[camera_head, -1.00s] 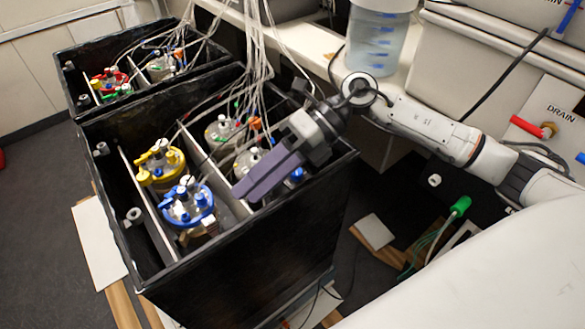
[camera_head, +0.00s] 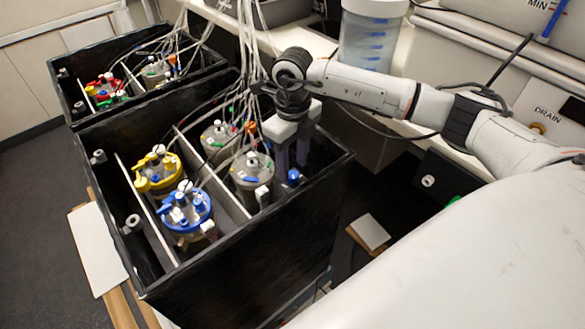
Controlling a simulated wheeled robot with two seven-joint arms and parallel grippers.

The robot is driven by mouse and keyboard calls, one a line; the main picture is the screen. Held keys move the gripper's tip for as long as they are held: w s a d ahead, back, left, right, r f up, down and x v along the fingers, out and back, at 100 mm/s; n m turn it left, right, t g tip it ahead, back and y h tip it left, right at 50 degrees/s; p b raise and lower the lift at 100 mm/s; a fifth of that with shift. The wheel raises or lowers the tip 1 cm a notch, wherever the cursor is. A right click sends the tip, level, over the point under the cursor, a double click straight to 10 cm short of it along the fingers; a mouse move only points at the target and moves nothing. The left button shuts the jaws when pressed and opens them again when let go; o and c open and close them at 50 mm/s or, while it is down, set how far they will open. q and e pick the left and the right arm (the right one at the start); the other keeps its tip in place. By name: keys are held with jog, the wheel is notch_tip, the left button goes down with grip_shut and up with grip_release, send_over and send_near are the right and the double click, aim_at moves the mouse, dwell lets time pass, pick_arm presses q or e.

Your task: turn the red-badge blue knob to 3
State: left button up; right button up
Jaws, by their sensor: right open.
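A small blue knob (camera_head: 293,177) sits at the near right inner side of the front black box (camera_head: 250,245). I cannot make out a red badge on it, nor its setting. My right gripper (camera_head: 293,162) points down over the right part of this box, its dark fingers apart, with the knob just below and between them in the picture. I cannot tell whether the fingers touch the knob; nothing shows in the jaws. My left gripper is not in view.
The front box holds a yellow-ringed vessel (camera_head: 159,171), a blue-ringed vessel (camera_head: 187,208) and clear-topped vessels (camera_head: 252,170). White tubes (camera_head: 251,50) hang down beside my right gripper. A second black box (camera_head: 68,92) stands behind. A clear container (camera_head: 370,35) stands on the back ledge.

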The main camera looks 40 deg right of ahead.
aim_at(293, 178)
jog(key=shift+f, duration=1.35)
grip_shut()
